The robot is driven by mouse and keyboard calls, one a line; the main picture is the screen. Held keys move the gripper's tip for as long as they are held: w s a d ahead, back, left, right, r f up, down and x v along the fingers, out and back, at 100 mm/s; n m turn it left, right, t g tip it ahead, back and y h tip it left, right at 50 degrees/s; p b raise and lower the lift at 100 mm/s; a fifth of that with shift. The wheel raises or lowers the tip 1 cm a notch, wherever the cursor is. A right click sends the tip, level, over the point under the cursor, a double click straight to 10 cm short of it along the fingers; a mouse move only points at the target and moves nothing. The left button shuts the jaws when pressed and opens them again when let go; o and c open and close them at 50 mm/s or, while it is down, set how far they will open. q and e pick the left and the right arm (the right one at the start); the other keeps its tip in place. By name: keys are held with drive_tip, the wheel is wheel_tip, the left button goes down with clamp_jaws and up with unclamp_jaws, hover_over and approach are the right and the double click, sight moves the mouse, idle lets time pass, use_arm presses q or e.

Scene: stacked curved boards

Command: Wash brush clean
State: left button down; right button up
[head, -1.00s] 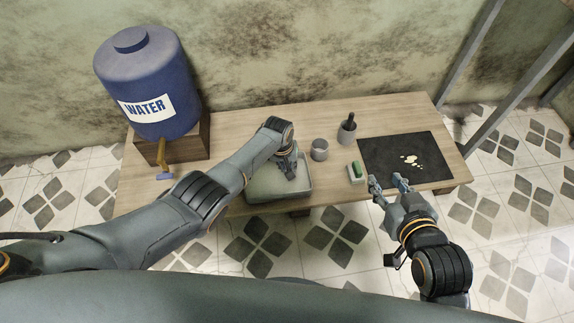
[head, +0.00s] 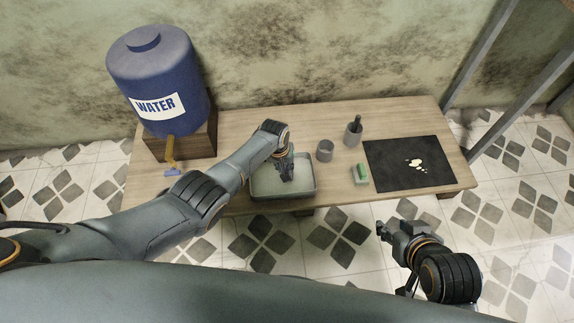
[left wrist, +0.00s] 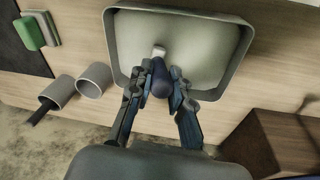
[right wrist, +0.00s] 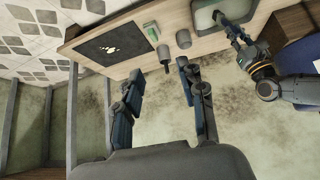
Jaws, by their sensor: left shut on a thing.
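The brush (left wrist: 160,78) has a dark blue handle and a small pale end. My left gripper (head: 287,172) is shut on its handle, with the pale end over the inside of the grey tray (left wrist: 238,55). The tray also shows in the head view (head: 313,180), where my gripper hides part of it and the brush cannot be made out. Whether the brush touches the tray bottom cannot be told. My right gripper (right wrist: 160,70) is open and empty, off the table's front edge. The blue water barrel (head: 158,80) stands at the left with a tap (head: 170,150).
The wooden table (head: 235,125) also bears a grey cup (head: 325,151), a grey holder (head: 352,137) with a dark thing in it, a green-topped block (head: 361,173) and a black mat (head: 395,155) with pale splashes. A wooden block (head: 195,143) supports the barrel. Metal posts stand at the right.

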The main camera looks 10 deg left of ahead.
use_arm(q)
drive_tip(key=s+a+p, duration=0.2)
drive_tip(key=a+p, duration=0.2)
drive_tip(key=a, duration=0.4)
drive_tip(key=shift+s+a+f, duration=0.15)
drive_tip(key=shift+s+a, duration=0.2)
drive_tip(key=shift+a, duration=0.05)
use_arm(e)
drive_tip(key=s+d+f+g+h, duration=0.1)
drive_tip(key=s+d+f+g, duration=0.1)
drive_tip(key=s+g, duration=0.2)
drive_tip(key=shift+s+f, duration=0.35)
drive_tip(key=shift+s, duration=0.6)
